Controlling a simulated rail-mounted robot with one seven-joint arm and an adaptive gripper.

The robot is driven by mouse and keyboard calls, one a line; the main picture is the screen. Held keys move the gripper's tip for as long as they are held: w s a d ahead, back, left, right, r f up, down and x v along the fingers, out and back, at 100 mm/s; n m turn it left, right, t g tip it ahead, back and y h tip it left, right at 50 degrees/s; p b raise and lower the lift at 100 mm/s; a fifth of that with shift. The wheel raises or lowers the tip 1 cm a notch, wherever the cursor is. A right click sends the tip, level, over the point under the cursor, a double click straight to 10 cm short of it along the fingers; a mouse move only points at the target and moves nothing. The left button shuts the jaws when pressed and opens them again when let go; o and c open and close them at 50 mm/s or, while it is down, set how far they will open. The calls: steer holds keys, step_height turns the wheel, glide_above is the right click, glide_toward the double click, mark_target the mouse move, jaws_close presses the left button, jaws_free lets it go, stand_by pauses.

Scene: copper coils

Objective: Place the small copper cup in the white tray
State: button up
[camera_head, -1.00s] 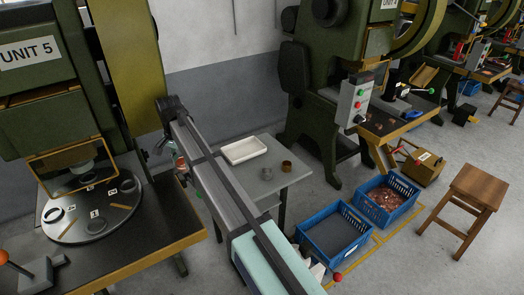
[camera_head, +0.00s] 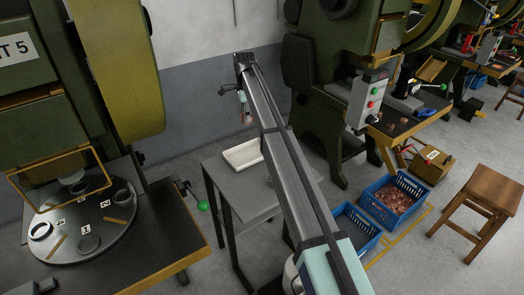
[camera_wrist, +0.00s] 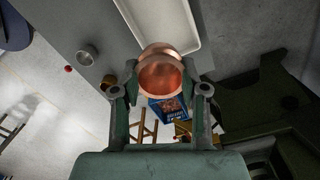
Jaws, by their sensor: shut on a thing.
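My gripper (camera_wrist: 159,88) is shut on a shiny copper cup (camera_wrist: 160,73), whose open mouth shows between the fingers in the wrist view. In the head view my gripper (camera_head: 244,103) is raised above and behind the white tray (camera_head: 228,160), with a small copper patch, the cup (camera_head: 246,117), below it. The tray, a shallow rectangle, lies on the grey table. In the wrist view the tray (camera_wrist: 182,35) lies beyond the cup, which overlaps it in the picture. The cup is held above the table level.
The grey table (camera_head: 240,190) carries a grey metal cup (camera_wrist: 87,57) and a small brown copper piece (camera_wrist: 108,82), beside the tray; my arm hides most of that side in the head view. Presses flank the table. Blue crates (camera_head: 358,222) stand on the floor at right.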

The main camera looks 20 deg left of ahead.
step_height(320, 180, down, 18)
steer(key=p, duration=0.3)
steer(key=shift+s+f, duration=0.1)
steer(key=shift+f, duration=0.05)
steer(key=shift+f, duration=0.1)
steer(key=o, duration=1.2)
step_height(320, 180, up, 12)
steer(key=b, duration=0.2)
steer(key=shift+b, duration=0.3)
